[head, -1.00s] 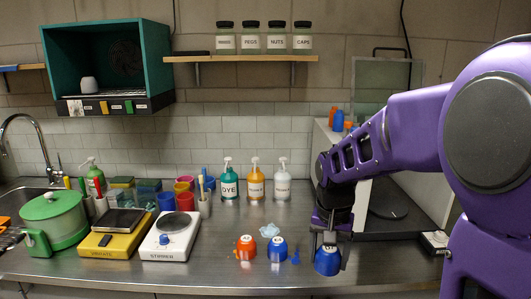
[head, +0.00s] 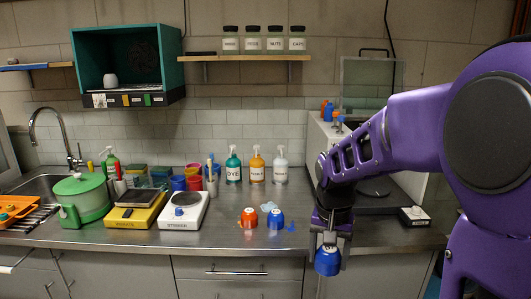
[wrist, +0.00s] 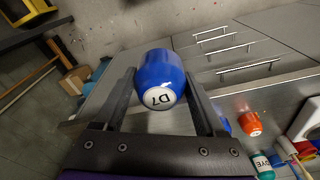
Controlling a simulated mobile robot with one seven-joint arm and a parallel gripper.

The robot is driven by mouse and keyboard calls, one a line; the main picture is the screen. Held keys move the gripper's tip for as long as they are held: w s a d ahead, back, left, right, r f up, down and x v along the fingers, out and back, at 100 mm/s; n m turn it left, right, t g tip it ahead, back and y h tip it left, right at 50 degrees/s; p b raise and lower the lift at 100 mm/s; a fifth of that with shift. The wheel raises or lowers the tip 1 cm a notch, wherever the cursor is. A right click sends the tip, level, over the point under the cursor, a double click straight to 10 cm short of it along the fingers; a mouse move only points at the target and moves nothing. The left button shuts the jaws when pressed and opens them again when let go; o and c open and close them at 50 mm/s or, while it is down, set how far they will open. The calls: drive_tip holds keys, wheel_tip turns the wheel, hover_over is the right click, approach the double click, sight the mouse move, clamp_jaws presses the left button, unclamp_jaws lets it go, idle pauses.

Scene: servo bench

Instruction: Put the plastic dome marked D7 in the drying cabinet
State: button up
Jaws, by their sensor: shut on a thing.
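The blue plastic dome (head: 327,264) is between the fingers of my gripper (head: 328,250), at the lower middle right in the head view. In the wrist view the dome (wrist: 160,68) shows a white label reading D7, and both fingers close on its sides. It hangs clear of the counter, in front of the front edge. The drying cabinet seems to be the teal open-fronted box (head: 174,65) on the wall at the upper left, with a fan grille at its back. A small white object (head: 110,79) stands inside it. My gripper is far to its right and lower.
An orange dome (head: 249,218) and another blue dome (head: 276,219) stand on the steel counter (head: 240,238). A jar shelf (head: 245,58) hangs right of the cabinet.

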drive_tip(key=f+n, duration=0.1)
drive_tip(key=f, duration=0.4)
drive_tip(key=s+f+n, duration=0.1)
drive_tip(key=f, duration=0.4)
drive_tip(key=f+n, duration=0.2)
drive_tip(key=f, duration=0.3)
drive_tip(key=shift+s+f+y, duration=0.1)
drive_tip(key=shift+s+y, duration=0.15)
drive_tip(key=shift+y, duration=0.05)
drive_tip(key=shift+f, duration=0.15)
drive_tip(key=shift+a, duration=0.15)
